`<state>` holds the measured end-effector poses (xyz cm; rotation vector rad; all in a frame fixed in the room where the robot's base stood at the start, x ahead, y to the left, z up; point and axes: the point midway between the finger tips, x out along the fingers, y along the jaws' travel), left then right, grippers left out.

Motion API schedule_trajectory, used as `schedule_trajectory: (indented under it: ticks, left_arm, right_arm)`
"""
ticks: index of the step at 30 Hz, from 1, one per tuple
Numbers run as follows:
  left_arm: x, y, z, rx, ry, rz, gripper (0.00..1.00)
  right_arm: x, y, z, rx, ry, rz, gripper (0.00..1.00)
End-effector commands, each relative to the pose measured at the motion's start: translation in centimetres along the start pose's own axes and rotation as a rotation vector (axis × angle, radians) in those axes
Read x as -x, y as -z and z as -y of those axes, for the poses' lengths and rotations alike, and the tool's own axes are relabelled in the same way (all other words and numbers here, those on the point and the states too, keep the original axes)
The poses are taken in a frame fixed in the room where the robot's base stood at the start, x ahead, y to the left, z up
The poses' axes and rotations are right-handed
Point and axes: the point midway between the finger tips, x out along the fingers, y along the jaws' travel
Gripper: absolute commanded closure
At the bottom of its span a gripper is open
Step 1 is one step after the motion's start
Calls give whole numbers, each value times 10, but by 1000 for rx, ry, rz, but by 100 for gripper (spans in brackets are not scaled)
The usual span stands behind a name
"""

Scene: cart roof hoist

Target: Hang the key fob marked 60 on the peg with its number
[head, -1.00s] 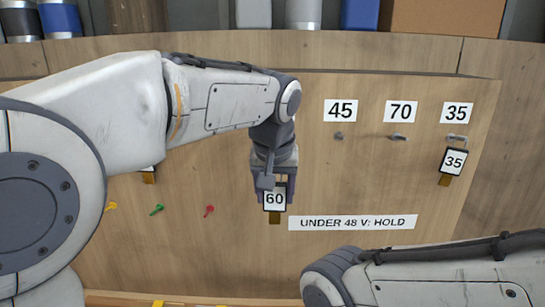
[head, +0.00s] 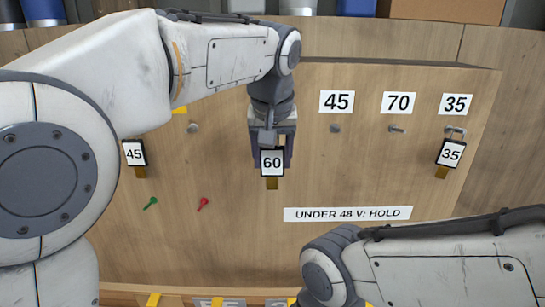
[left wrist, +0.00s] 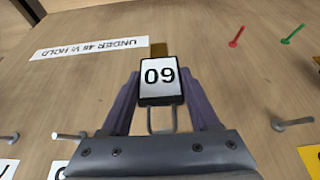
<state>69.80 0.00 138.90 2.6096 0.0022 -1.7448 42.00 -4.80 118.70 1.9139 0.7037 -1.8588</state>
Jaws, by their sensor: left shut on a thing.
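My left gripper (head: 271,150) is shut on the black-framed key fob marked 60 (head: 271,163), in front of the wooden board. In the left wrist view, the fob (left wrist: 160,78) appears upside down between the fingers, its wire loop toward the gripper. No number label reading 60 shows; my left arm covers part of the label row. A bare peg (head: 193,128) stands left of the gripper, below a mostly hidden yellow label (head: 180,110). Bare pegs also stand under the labels 45 (head: 336,102) and 70 (head: 398,103). My right gripper is out of view.
Fob 35 (head: 451,153) hangs under label 35 (head: 455,104). Fob 45 (head: 134,153) is at the left, its top hidden. A green pin (head: 151,203) and red pin (head: 203,204) stick out lower down. A sign (head: 347,213) reads "UNDER 48 V: HOLD".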

Motion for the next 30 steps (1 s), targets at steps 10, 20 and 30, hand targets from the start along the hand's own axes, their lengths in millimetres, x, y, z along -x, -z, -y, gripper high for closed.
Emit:
schedule_trajectory:
  ticks: [10,20,30]
  left_arm:
    - [-9,20,-1,-2,0,0,100]
    - [-17,38,-1,-2,-1,-1,100]
    - [-27,52,-1,-2,-1,-1,100]
  right_arm:
    - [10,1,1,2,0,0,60]
    - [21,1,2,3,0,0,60]
    - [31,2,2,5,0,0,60]
